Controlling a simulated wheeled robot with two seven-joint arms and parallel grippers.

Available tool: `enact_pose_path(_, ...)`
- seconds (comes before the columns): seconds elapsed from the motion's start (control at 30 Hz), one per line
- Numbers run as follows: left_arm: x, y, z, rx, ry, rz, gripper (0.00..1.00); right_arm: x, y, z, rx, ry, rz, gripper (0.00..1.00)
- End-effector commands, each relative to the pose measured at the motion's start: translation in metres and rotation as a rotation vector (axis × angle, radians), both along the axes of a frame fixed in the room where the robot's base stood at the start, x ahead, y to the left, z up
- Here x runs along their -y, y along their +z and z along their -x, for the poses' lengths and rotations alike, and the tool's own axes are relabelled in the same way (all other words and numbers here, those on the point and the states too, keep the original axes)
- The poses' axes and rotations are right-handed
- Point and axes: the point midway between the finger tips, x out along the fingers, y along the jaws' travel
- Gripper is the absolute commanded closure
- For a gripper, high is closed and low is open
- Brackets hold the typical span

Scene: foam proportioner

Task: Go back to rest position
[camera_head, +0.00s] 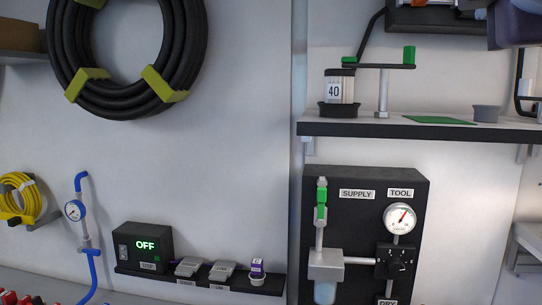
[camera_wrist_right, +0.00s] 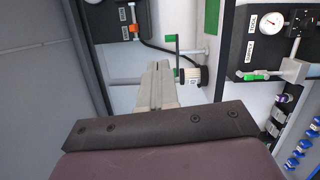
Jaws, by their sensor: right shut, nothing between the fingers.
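My right gripper (camera_wrist_right: 158,72) is shut and empty in the right wrist view, its two pale fingers together. In the head view a dark purple part of my right arm shows at the top right corner, above the shelf (camera_head: 400,128). My left gripper is in neither view.
The shelf holds a container marked 40 (camera_head: 338,88), a green-handled crank (camera_head: 382,68), a green mat (camera_head: 440,120) and a grey cup (camera_head: 486,113). Below hangs a black panel (camera_head: 345,220) with a gauge (camera_head: 399,218). A hose coil (camera_head: 125,95) hangs left; bare wall lies between.

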Motion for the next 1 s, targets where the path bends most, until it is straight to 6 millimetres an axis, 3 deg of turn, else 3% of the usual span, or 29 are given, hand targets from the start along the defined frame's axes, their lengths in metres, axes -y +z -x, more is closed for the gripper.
enact_pose_path(0.17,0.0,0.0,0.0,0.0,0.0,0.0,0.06,-0.005,0.029,-0.001,0.048,-0.042,0.289,1.0)
enact_pose_path(0.27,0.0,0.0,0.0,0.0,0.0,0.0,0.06,-0.023,0.048,-0.007,0.067,-0.101,0.557,1.0)
enact_pose_path(0.43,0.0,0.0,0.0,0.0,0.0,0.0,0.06,-0.085,0.066,-0.028,0.075,-0.246,1.151,1.0)
enact_pose_path(0.57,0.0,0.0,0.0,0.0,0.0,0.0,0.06,-0.147,0.054,-0.053,0.066,-0.369,1.644,1.0)
enact_pose_path(0.67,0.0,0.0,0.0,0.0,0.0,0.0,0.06,-0.202,0.021,-0.081,0.062,-0.458,2.067,1.0)
enact_pose_path(0.73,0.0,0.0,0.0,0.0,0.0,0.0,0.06,-0.241,-0.022,-0.106,0.07,-0.508,2.403,1.0)
enact_pose_path(0.8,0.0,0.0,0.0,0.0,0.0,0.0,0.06,-0.273,-0.081,-0.132,0.102,-0.533,2.752,1.0)
enact_pose_path(0.87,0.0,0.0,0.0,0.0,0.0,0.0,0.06,-0.29,-0.138,-0.151,0.152,-0.527,3.03,1.0)
enact_pose_path(0.9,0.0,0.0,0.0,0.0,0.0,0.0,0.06,-0.296,-0.179,-0.162,-0.186,0.472,-2.991,1.0)
enact_pose_path(0.97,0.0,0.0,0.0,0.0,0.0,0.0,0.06,-0.297,-0.241,-0.174,-0.237,0.357,-2.767,1.0)
enact_pose_path(1.0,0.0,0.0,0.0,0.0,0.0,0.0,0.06,-0.293,-0.282,-0.179,-0.275,0.284,-2.625,1.0)
